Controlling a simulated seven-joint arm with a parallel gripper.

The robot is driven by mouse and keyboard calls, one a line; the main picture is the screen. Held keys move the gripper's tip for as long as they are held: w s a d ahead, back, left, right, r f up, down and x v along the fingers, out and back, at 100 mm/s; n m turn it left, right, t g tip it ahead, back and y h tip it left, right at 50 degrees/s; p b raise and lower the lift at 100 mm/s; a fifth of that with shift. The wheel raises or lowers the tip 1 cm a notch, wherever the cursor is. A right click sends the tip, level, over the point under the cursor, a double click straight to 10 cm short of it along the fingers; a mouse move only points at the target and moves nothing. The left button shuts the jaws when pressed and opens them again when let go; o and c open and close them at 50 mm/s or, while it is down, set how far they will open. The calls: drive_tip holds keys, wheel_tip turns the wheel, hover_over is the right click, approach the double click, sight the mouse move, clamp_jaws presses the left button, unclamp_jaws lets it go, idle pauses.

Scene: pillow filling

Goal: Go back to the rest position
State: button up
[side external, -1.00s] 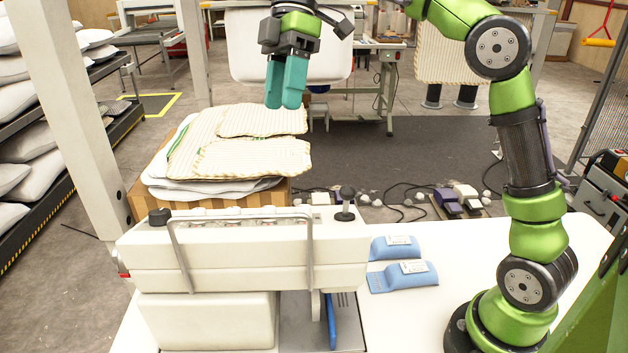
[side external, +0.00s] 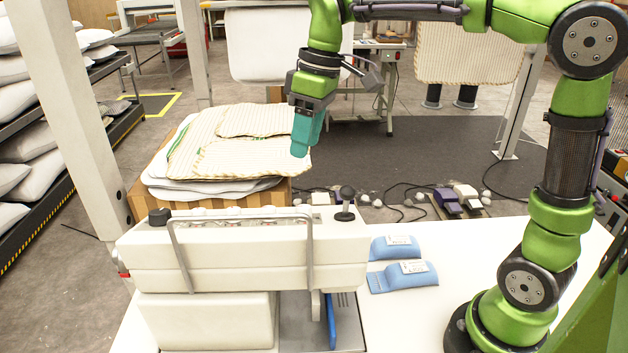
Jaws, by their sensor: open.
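My gripper (side external: 303,150) has teal fingers and points down, beside the right edge of the stacked striped pillow covers in the side external view. I see the fingers nearly edge-on, one in front of the other, and nothing shows held between them. The striped pillow covers (side external: 205,140) lie in a flat pile on a wooden box (side external: 146,208). The fingertips overlap the pile's right edge in the picture; I cannot tell their height above it.
A white machine with a metal bar (side external: 240,255) stands on the white table (side external: 420,325). Two blue packets (side external: 408,276) lie to its right. A pale post (side external: 75,110) and pillow racks (side external: 65,170) stand at left. Grey mat (side external: 400,150) lies behind the table.

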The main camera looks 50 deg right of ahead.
drive_tip(key=s+f+m+t, duration=0.1)
drive_tip(key=s+m, duration=0.1)
drive_tip(key=s+d+f+m+t, duration=0.1)
drive_tip(key=s+m, duration=0.1)
drive_tip(key=s+d+f+m+t, duration=0.1)
drive_tip(key=s+m, duration=0.1)
drive_tip(key=shift+s+d+f+h, duration=0.2)
drive_tip(key=shift+s+h, duration=0.1)
drive_tip(key=shift+s, duration=0.1)
drive_tip(key=s+d+f+m+t, duration=0.1)
drive_tip(key=s+f+m+t, duration=0.1)
drive_tip(key=s, duration=0.5)
drive_tip(key=shift+s+m+t, duration=0.25)
drive_tip(key=shift+m+t, duration=0.15)
drive_tip(key=shift+t, duration=0.1)
